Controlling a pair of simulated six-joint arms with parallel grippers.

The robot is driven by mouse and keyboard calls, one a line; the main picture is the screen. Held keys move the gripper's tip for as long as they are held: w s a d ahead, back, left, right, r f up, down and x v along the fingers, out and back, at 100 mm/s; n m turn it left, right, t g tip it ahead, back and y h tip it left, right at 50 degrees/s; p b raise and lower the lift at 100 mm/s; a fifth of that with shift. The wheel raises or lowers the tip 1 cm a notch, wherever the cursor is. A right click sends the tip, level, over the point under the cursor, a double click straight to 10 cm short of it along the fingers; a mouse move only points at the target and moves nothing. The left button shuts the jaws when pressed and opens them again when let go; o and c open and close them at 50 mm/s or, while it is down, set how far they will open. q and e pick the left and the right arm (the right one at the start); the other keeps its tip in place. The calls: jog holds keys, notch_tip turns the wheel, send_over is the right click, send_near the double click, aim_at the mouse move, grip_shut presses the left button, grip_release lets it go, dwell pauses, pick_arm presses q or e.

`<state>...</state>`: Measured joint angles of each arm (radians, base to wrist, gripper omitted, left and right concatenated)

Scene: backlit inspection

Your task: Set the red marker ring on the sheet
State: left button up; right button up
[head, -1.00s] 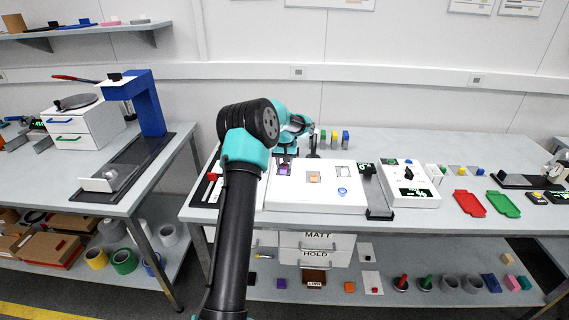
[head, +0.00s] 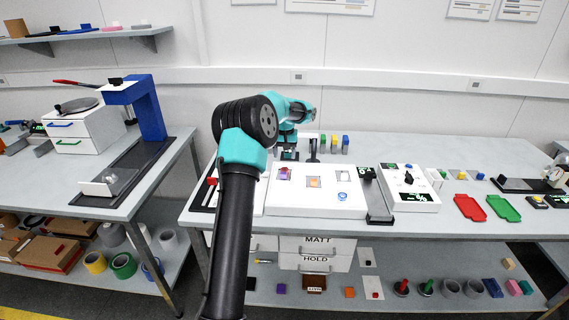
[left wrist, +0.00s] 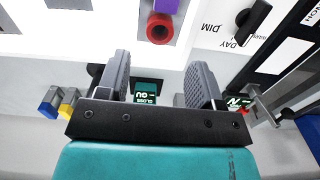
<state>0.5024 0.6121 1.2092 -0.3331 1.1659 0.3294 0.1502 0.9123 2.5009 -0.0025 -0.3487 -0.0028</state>
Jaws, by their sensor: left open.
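The red marker ring (left wrist: 159,28) shows in the left wrist view, overlapping the near edge of a purple sheet (left wrist: 166,5). In the head view, the purple sheet (head: 284,174) lies in the left window of the white panel (head: 310,203); the ring is too small there to make out clearly. My left gripper (head: 289,154) is above the panel's back edge, apart from the ring. In the left wrist view its two fingers (left wrist: 158,66) stand apart with nothing held between them. My right gripper is in neither view.
An orange sheet (head: 314,182) fills the middle window. A blue ring (head: 342,196) lies on the panel's right part. A white box with a knob (head: 408,190) stands to the right. Small colored blocks (head: 334,144) stand behind the panel. Red (head: 469,208) and green (head: 503,208) trays lie farther right.

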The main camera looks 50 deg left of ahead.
aim_at(285, 169)
pick_arm(q)
notch_tip(285, 169, up, 5)
jog(key=shift+r, duration=0.2)
dwell(0.6)
